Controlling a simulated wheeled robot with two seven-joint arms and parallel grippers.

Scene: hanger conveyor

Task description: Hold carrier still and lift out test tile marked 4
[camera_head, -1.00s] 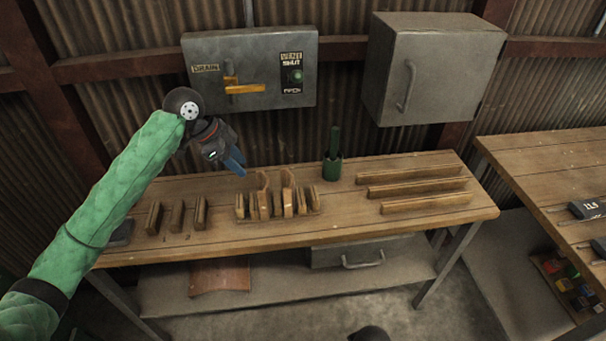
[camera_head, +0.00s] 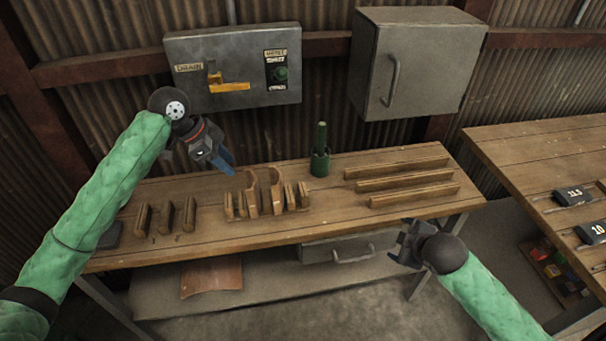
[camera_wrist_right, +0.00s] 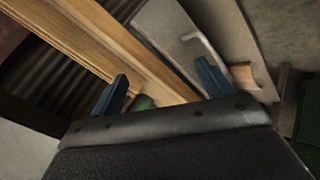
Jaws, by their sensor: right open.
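No carrier and no tile marked 4 can be made out in either view. My left gripper (camera_head: 226,163), with blue fingers, hangs above the back of the wooden bench, up and left of a wooden rack; whether its fingers are apart is too small to tell. My right gripper (camera_head: 403,246) is at the bench's front edge, in front of the drawer. In the right wrist view its two blue fingers (camera_wrist_right: 163,90) are spread, with nothing held between them.
The wooden rack (camera_head: 264,207) with upright pieces stands mid-bench (camera_head: 330,217). Wooden blocks (camera_head: 166,217) are left of it, a green holder (camera_head: 320,163) behind, long slats (camera_head: 406,186) right. A second bench (camera_head: 540,150) holds dark tags (camera_head: 574,196) reading "11.5" and "10".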

